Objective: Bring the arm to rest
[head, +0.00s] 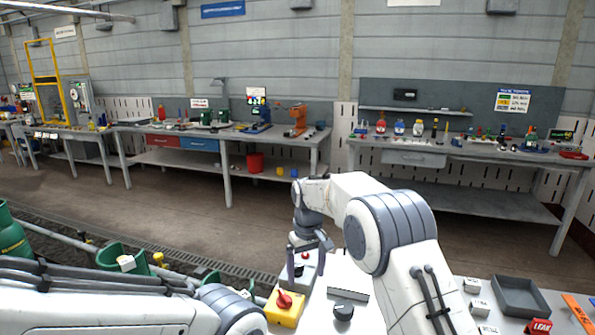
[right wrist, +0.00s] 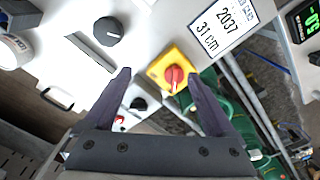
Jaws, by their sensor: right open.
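My right arm (head: 360,215) reaches forward over a white control panel (head: 315,315). My right gripper (head: 307,258) points down above the panel's far part. In the right wrist view its two dark fingers (right wrist: 161,80) are spread apart with nothing held between them. A yellow switch box with a red rotary handle (head: 285,305) is on the panel; in the wrist view it (right wrist: 160,63) appears beyond the fingertips, apart from them. A black knob (head: 343,312) is to its right. My left arm (head: 100,310) lies across the lower left; its gripper is out of view.
Green cylinders (head: 12,235) and green holders (head: 122,258) line the conveyor at the left. A grey tray (head: 520,296), small white boxes and a red LEAK block (head: 538,327) are at the lower right. Workbenches (head: 440,155) stand along the back wall, with open floor before them.

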